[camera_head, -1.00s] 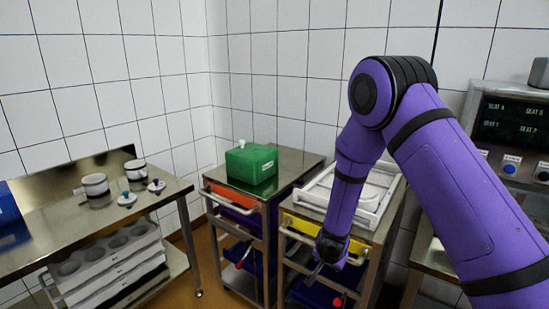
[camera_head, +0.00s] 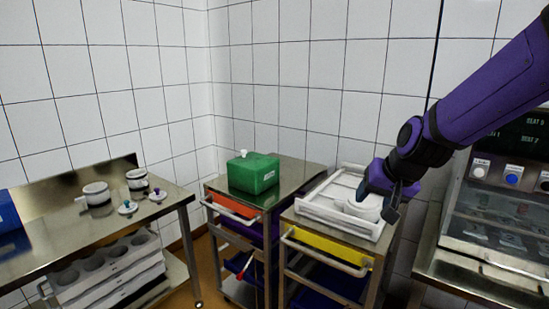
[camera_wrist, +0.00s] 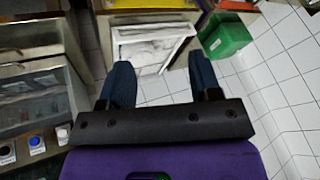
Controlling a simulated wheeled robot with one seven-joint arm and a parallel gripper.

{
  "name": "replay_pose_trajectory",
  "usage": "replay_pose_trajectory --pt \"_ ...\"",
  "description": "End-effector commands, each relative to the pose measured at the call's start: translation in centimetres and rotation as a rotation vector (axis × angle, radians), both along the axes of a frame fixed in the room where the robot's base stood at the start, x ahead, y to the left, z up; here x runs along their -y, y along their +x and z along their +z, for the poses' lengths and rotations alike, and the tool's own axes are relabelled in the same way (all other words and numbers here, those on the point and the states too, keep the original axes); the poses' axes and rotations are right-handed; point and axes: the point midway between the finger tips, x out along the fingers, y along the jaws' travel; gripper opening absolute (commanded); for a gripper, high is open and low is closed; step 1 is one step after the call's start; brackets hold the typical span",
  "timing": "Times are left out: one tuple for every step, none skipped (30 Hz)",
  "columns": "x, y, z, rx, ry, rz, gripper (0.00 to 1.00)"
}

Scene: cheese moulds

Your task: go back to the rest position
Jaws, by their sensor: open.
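My purple arm reaches in from the upper right in the head view. My gripper (camera_head: 384,202) hangs over the right part of the white tray (camera_head: 318,208) on the right-hand cart. The wrist view shows my gripper (camera_wrist: 162,75) with its two dark fingers spread apart and nothing between them. A white rounded piece (camera_head: 362,208) shows in the tray beside the gripper, which partly hides it. I cannot tell from the head view how far the fingers are from the tray; in the wrist view the tray (camera_wrist: 153,45) lies beyond them.
A green box (camera_head: 252,173) stands on the left cart. A steel table (camera_head: 165,207) with white pots (camera_head: 97,193) is at left, above stacked grey mould trays (camera_head: 105,265). A control panel with buttons (camera_head: 512,175) is at right, near my arm. The tiled wall stands behind the carts.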

Motion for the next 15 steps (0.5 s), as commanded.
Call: replay_pose_trajectory --pt "0.6 -1.3 1.4 0.008 -0.007 0.014 0.58" --pt "0.8 -2.1 2.1 0.010 -0.013 0.023 0.58" --pt "1.2 -3.1 2.9 0.011 -0.022 0.037 0.58" --pt "1.5 -4.0 3.4 0.010 -0.030 0.045 0.58" --pt "1.8 -4.8 4.0 0.011 -0.036 0.053 0.58" --pt "2.2 -5.9 4.7 0.011 -0.047 0.064 0.58" --pt "2.5 -6.7 5.2 0.012 -0.055 0.072 0.58" --pt "2.8 -7.6 5.6 0.011 -0.064 0.080 0.58" --pt "3.2 -8.7 6.2 0.011 -0.076 0.088 0.58" --pt "3.5 -9.6 6.6 0.013 -0.087 0.095 0.58" --pt "3.8 -10.4 7.0 0.012 -0.096 0.100 0.58" --pt "4.2 -11.6 7.4 0.010 -0.111 0.108 0.58" --pt "4.5 -12.5 7.8 0.009 -0.121 0.113 0.58" --pt "4.8 -13.4 8.1 0.010 -0.132 0.117 0.58" --pt "5.2 -14.6 8.4 0.008 -0.147 0.122 0.58"
